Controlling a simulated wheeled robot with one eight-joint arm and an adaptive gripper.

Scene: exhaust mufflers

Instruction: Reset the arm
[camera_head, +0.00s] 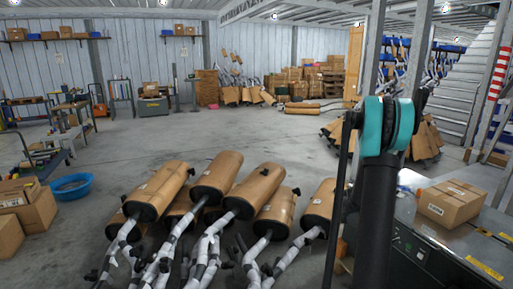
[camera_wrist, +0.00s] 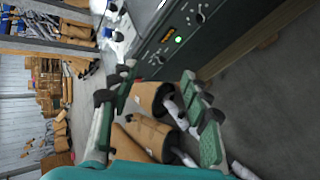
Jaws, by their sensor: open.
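My arm rises at the right of the head view, a dark column with a teal joint; my gripper is not visible there. In the wrist view my gripper (camera_wrist: 165,110) shows two green fingers spread apart with nothing between them. Beyond the fingers are wrapped mufflers (camera_wrist: 150,132), apart from the fingers as far as I can tell. In the head view several brown-wrapped exhaust mufflers (camera_head: 262,190) with white-wrapped pipes lie in a pile on the floor in front of me.
A grey workbench or machine top with a cardboard box (camera_head: 450,203) stands close at the right. A blue basin (camera_head: 72,186) and stacked boxes (camera_head: 30,208) are at the left. Shelving with wrapped parts is behind my arm. The concrete floor (camera_head: 200,135) beyond the pile is clear.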

